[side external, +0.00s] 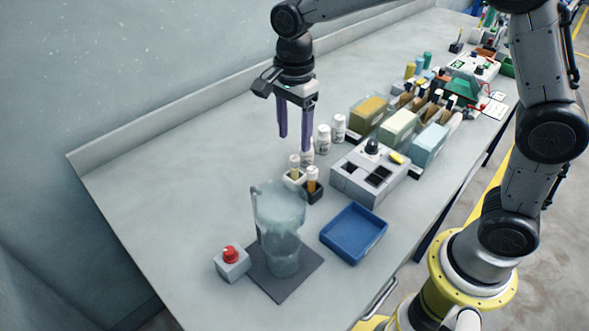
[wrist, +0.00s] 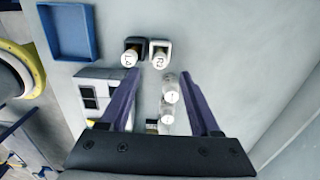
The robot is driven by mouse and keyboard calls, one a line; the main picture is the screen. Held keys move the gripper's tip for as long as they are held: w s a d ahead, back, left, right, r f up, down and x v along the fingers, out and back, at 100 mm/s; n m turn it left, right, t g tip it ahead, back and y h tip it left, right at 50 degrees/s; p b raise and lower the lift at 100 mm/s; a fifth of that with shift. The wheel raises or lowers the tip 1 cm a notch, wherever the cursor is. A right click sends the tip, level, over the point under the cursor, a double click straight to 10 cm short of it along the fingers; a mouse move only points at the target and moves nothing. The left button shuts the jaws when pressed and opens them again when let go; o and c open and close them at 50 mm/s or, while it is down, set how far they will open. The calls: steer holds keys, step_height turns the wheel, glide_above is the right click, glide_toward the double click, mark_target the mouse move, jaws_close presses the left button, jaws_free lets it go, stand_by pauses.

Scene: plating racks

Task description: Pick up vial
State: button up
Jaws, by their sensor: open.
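Two vials with white caps and amber bodies stand upright in small holders. One vial (side external: 295,164) is in a white holder (side external: 291,180); the other vial (side external: 312,178) is in a black holder (side external: 314,195). In the wrist view their capped tops show as a left vial (wrist: 129,58) and a right vial (wrist: 159,60), just beyond the fingertips. My gripper (side external: 294,141) has purple fingers pointing down, apart and empty, above the table behind the vials. The wrist view shows my gripper (wrist: 160,74) with its fingers spread. Which vial is meant cannot be told.
White bottles (side external: 323,139) stand close to the fingers. A grey block with square wells (side external: 350,184), a blue tray (side external: 378,234), a clear beaker (side external: 279,233) on a dark mat (side external: 303,284) and a red button box (side external: 232,265) surround the vials. The table's left side is clear.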

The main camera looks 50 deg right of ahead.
mark_target(294, 158)
steer(key=shift+f, duration=3.6)
jaws_close()
